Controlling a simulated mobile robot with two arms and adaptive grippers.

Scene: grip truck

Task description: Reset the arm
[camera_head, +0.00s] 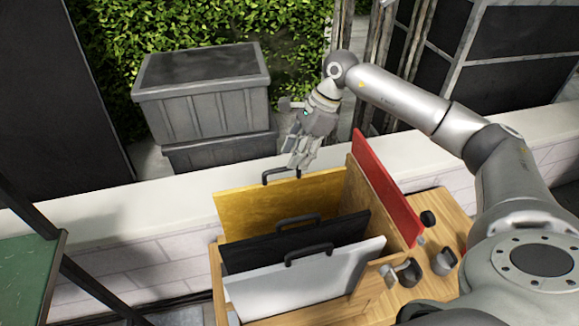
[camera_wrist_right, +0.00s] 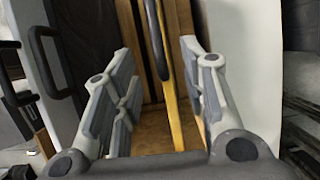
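My right gripper (camera_head: 300,160) is just above the top edge of the yellow board (camera_head: 275,208), near its dark handle (camera_head: 281,173). In the right wrist view the two fingers of my right gripper (camera_wrist_right: 158,58) are spread apart. The yellow board's edge (camera_wrist_right: 171,85) and a dark handle (camera_wrist_right: 156,40) lie between them, with gaps to both fingers. My right arm reaches in from the right, bent at the elbow. My left gripper is not in view.
A wooden rack (camera_head: 217,280) also holds a black board (camera_head: 340,234) and a white board (camera_head: 310,284). A red board (camera_head: 385,190) stands at its right side. Dark tools (camera_head: 445,261) sit on the wooden top. Grey crates (camera_head: 200,105) stand behind a low white wall (camera_head: 100,217).

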